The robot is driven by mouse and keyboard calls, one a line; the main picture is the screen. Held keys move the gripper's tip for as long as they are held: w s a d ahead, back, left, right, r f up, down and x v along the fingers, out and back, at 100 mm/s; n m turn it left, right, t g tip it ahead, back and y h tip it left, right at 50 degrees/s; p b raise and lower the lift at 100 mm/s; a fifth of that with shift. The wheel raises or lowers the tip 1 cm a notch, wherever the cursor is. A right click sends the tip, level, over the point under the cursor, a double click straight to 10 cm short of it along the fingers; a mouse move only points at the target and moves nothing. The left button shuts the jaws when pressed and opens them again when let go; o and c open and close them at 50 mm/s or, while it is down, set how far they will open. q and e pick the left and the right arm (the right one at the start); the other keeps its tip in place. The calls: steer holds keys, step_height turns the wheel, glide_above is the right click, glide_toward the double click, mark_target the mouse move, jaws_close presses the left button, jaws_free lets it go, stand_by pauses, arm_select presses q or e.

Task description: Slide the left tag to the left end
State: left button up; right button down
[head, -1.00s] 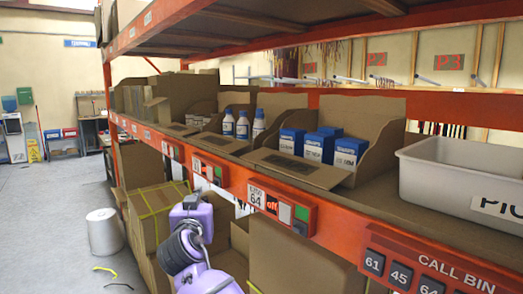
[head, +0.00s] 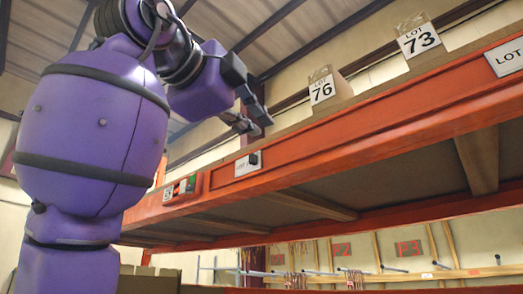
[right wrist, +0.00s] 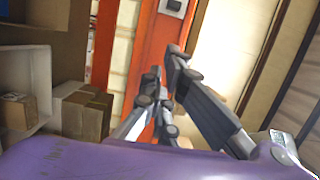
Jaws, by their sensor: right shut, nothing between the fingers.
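The left tag (head: 248,163) is a white plate with a black knob on the front of the upper orange beam (head: 350,125). It also shows at the top of the right wrist view (right wrist: 171,9). Another white tag marked LOT (head: 507,57) sits on the beam at the far right, cut by the picture edge. My right gripper (head: 256,125) is shut and empty, just above and in front of the left tag, apart from it in the head view. Its grey fingers show in the right wrist view (right wrist: 163,75). My left gripper is not in view.
A box with red and green buttons (head: 182,188) is on the beam left of the tag. Cards LOT 76 (head: 321,90) and LOT 73 (head: 418,40) stand above the beam. Cardboard boxes (right wrist: 82,108) lie at left in the right wrist view.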

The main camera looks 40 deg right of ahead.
steer(key=x, duration=0.3)
steer(key=s+x, duration=0.1)
steer(key=x, duration=0.2)
steer(key=p+x, duration=0.1)
steer(key=x, duration=0.2)
steer(key=shift+d+r, duration=0.15)
steer(key=shift+d, duration=0.45)
steer(key=w, duration=0.3)
steer(key=shift+w+a, duration=0.2)
steer(key=shift+w, duration=0.05)
steer(key=shift+w+a, duration=0.15)
steer(key=shift+w, duration=0.25)
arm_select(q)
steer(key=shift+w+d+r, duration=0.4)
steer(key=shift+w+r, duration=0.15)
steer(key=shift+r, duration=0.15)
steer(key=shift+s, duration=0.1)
